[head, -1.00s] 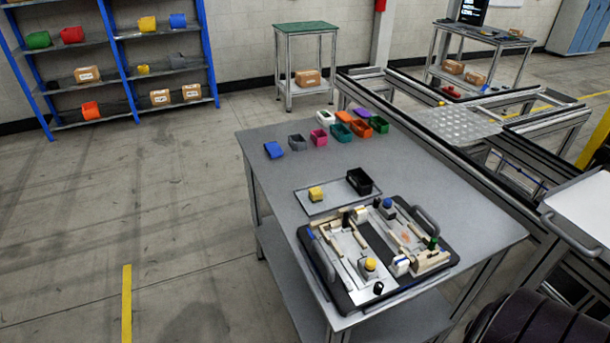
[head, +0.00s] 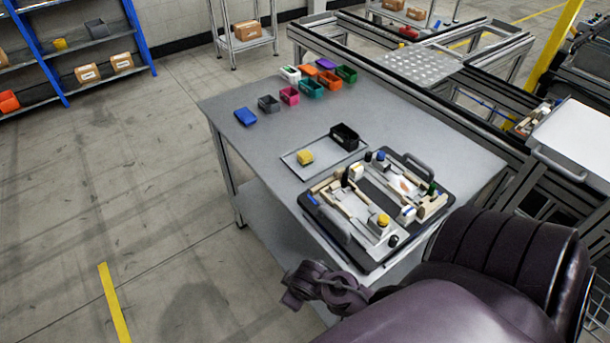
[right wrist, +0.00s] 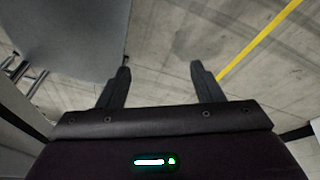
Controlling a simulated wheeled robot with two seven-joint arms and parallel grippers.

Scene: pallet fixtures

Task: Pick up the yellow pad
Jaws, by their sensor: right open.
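The yellow pad (head: 305,157) is a small yellow block on a thin grey tray (head: 291,168) on the grey table, beside a black open box (head: 344,137). My right gripper (right wrist: 160,85) is open and empty in the right wrist view, above the floor near a grey table edge. In the head view, a dark purple arm of mine crosses the lower right, with a jointed part near the table's front edge, well short of the pad. My left gripper is not in view.
A black pallet (head: 358,253) with wooden and metal fixtures, including a yellow-topped knob (head: 383,220), lies in front of the tray. The table's left part (head: 245,150) is clear.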

